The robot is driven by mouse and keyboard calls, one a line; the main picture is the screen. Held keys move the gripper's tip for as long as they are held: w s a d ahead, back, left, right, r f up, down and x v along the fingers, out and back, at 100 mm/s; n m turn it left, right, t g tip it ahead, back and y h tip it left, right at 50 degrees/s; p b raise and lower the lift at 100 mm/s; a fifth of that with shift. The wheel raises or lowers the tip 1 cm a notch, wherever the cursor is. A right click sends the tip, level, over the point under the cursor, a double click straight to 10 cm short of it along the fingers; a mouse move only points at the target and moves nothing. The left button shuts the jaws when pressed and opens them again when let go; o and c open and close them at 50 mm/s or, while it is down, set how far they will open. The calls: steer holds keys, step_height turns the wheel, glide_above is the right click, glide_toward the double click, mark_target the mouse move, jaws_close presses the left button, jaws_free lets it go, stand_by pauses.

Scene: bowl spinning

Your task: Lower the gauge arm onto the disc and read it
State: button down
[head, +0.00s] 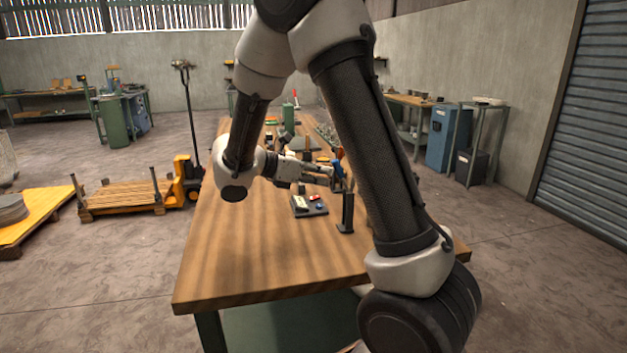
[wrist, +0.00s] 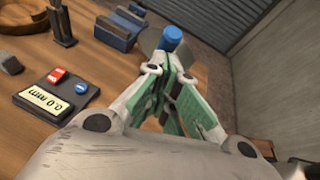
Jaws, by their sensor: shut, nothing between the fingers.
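My gripper (wrist: 170,68) is shut and empty, its green-padded fingers together. A blue knob (wrist: 171,38) shows just beyond the fingertips in the wrist view; whether they touch it I cannot tell. A grey rounded surface (wrist: 148,42), perhaps the disc, is partly hidden behind the knob and fingers. The gauge arm itself is not clearly visible. A dark readout box (wrist: 55,95) lies on the table to the left, with a red switch (wrist: 57,76), a blue button (wrist: 81,88) and an upside-down display (wrist: 44,102) reading 0.0 mm. In the head view my gripper (head: 335,176) is small beside blue parts.
The wooden table (head: 255,255) is clear at its near end. A black upright post (head: 346,213) stands near my gripper. In the wrist view a blue block-like fixture (wrist: 115,33) and a dark stand (wrist: 62,27) are at the upper left. Several items crowd the table's far end.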

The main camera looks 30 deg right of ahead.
steer(key=shift+r, duration=0.1)
stand_by(0.3)
steer(key=shift+d+r+y, duration=0.2)
steer(key=shift+d+y, duration=0.05)
steer(key=shift+y, duration=0.05)
steer(key=shift+r, duration=0.1)
steer(key=s+d+r+t+y, duration=0.1)
steer(key=s+d+y, duration=0.1)
steer(key=d+y, duration=0.3)
steer(key=s+d+r+m+t+y, duration=0.1)
steer(key=d+y, duration=0.5)
steer(key=d, duration=0.1)
steer(key=shift+s+d+t, duration=0.35)
steer(key=shift+t, duration=0.05)
stand_by(0.5)
stand_by(0.3)
